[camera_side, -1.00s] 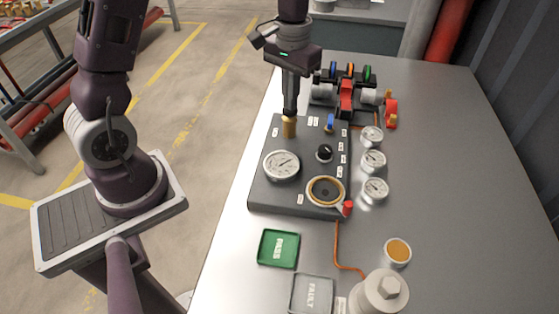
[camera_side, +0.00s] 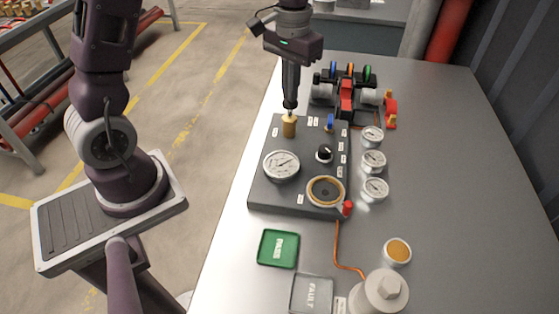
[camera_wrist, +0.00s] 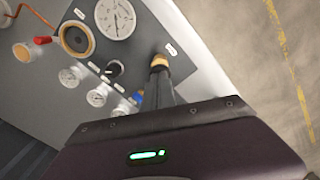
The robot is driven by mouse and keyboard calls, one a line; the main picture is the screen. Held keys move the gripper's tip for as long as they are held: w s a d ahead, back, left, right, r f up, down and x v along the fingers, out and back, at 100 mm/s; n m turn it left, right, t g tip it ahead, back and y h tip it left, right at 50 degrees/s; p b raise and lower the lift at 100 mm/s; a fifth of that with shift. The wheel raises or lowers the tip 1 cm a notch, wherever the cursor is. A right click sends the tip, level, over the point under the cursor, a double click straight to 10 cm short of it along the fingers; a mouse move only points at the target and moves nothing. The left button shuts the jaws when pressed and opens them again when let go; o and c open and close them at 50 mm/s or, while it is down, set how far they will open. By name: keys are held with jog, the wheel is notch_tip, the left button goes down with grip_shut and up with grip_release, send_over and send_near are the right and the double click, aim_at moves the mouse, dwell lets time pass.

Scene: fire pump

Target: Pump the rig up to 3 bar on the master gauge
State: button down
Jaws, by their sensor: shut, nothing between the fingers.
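The rig's dark panel (camera_side: 262,190) lies on the bench. The large white-faced gauge (camera_side: 281,165) is at its left; its needle shows, but its value is too small to read. It also appears in the wrist view (camera_wrist: 115,18). The brass pump (camera_side: 289,127) stands upright at the panel's back left. My gripper (camera_side: 290,104) points straight down, shut and empty, just above the pump's top. In the wrist view the fingertips (camera_wrist: 160,72) overlap the pump (camera_wrist: 159,61), so contact cannot be told.
A black knob (camera_side: 324,153), a blue lever (camera_side: 330,122), a brass-rimmed round port (camera_side: 326,191) and a red-tipped valve (camera_side: 347,208) are on the panel. Small gauges (camera_side: 373,160) stand to its right. A green tray (camera_side: 278,248) and grey tray (camera_side: 312,294) lie in front.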

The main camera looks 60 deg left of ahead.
jog(key=shift+f, duration=1.25)
jog(key=shift+r, duration=1.5)
notch_tip(320, 180, up, 7)
jog(key=s+d+r+m+t, duration=0.1)
jog(key=s+d+r+t, duration=0.1)
jog(key=s, duration=0.8)
jog(key=s+d+r+m+t, duration=0.2)
jog(key=s+d+t, duration=0.1)
jog(key=s, duration=0.8)
jog(key=shift+s+d+t, duration=0.25)
jog(key=shift+d+t, duration=0.05)
jog(key=shift+d, duration=0.45)
